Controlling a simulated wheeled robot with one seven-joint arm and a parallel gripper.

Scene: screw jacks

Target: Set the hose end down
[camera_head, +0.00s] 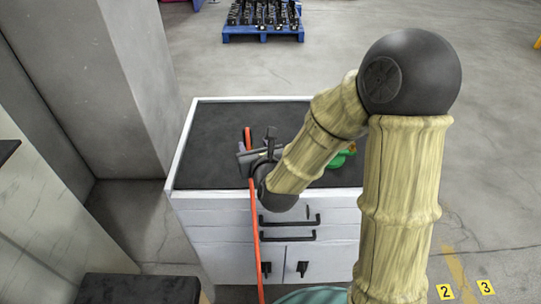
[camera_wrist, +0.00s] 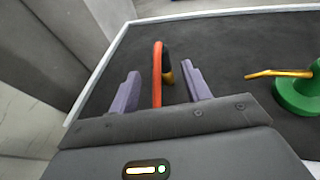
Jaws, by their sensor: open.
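The orange hose (camera_head: 254,215) runs up the front of the white cabinet and over its dark top. In the wrist view the hose (camera_wrist: 157,78) passes between the two fingers of my gripper (camera_wrist: 160,78), with a gap on each side. My gripper (camera_head: 258,157) is open over the cabinet top, partly hidden by my arm.
A green screw jack (camera_wrist: 300,93) with a yellow handle stands on the cabinet top (camera_head: 210,150), to the right of my gripper. The top's left part is clear. A grey pillar (camera_head: 130,90) rises to the left. A blue pallet (camera_head: 262,34) lies on the floor beyond.

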